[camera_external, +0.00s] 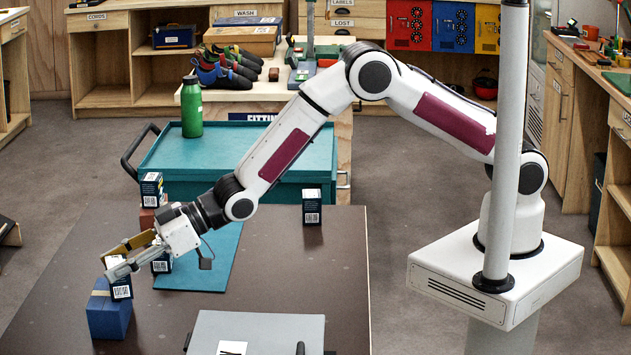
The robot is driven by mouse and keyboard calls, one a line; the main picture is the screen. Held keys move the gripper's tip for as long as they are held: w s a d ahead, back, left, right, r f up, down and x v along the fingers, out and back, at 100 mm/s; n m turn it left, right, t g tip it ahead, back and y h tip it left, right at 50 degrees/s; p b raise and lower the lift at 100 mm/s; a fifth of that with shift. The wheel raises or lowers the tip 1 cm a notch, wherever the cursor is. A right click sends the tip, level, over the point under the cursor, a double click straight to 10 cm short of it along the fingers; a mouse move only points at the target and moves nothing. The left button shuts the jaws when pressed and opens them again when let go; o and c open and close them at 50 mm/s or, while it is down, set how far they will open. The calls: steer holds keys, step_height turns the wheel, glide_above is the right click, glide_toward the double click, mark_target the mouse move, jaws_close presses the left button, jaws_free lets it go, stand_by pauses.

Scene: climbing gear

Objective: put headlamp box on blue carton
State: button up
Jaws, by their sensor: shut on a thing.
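The blue carton (106,319) stands at the left of the dark table, with a tan band across its top. My gripper (118,264) reaches down from the right and is shut on a small dark box with a white printed label, which I take for the headlamp box (121,290). The box is upright at the right part of the carton's top. I cannot tell whether it touches the carton or hangs just above it. The gripper's fingers hide the upper part of the box.
Similar dark boxes stand at the mat's edge (161,265), on a reddish block (147,221) and at the table's back right (312,207). A teal mat (205,272) lies mid-table. A grey panel (270,325) is at the front. The table's right side is clear.

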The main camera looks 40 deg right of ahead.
steer(key=shift+f, duration=0.15)
steer(key=o, duration=1.2)
steer(key=shift+c, duration=0.2)
steer(key=shift+r, duration=0.2)
steer(key=v, duration=1.2)
steer(key=shift+w, duration=0.1)
